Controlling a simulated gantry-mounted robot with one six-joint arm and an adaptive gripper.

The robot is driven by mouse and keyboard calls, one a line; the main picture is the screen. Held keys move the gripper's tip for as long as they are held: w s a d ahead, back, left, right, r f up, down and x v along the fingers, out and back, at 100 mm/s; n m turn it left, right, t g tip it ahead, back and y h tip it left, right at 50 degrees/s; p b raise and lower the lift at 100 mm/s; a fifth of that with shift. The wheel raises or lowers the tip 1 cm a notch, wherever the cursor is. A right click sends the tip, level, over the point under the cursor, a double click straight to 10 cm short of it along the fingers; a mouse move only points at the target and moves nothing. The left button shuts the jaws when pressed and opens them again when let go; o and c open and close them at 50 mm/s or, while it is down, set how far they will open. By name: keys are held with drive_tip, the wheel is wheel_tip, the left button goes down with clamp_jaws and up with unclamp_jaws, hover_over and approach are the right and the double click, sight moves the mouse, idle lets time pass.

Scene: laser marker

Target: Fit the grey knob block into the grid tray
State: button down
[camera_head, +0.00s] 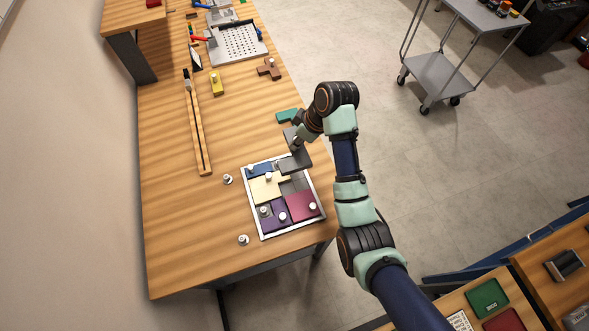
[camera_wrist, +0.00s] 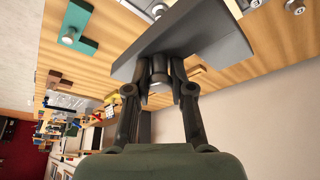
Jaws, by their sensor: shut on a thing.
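The grey knob block (camera_head: 299,161) is held by my gripper (camera_head: 296,142) above the far right part of the grid tray (camera_head: 251,206). In the wrist view, my gripper (camera_wrist: 160,82) is shut on the knob, and the grey block (camera_wrist: 180,38) spreads beyond the fingertips. The tray holds a blue block (camera_head: 260,168), a cream block (camera_head: 262,188), a purple block (camera_head: 272,220) and a maroon block (camera_head: 300,205). A bare grey area of the tray shows right of the cream block. The held block hides the tray's far right corner, and I cannot tell its exact height.
A teal block (camera_head: 287,115) lies beyond the tray near the table's right edge. A brown block (camera_head: 269,68) and a yellow block (camera_head: 217,84) lie farther back. Loose metal knobs stand left of the tray. A long wooden strip (camera_head: 201,140) lies at the left.

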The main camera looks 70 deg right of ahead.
wheel_tip(320, 180, down, 15)
drive_tip(key=shift+a+f+b, duration=0.1)
drive_tip(key=shift+f+b, duration=0.05)
drive_tip(key=shift+b, duration=0.85)
drive_tip(key=shift+f, duration=0.15)
drive_tip(key=c, duration=1)
unclamp_jaws()
drive_tip(key=p+v, duration=0.2)
drive_tip(key=v, duration=1)
drive_tip(key=shift+w, duration=0.1)
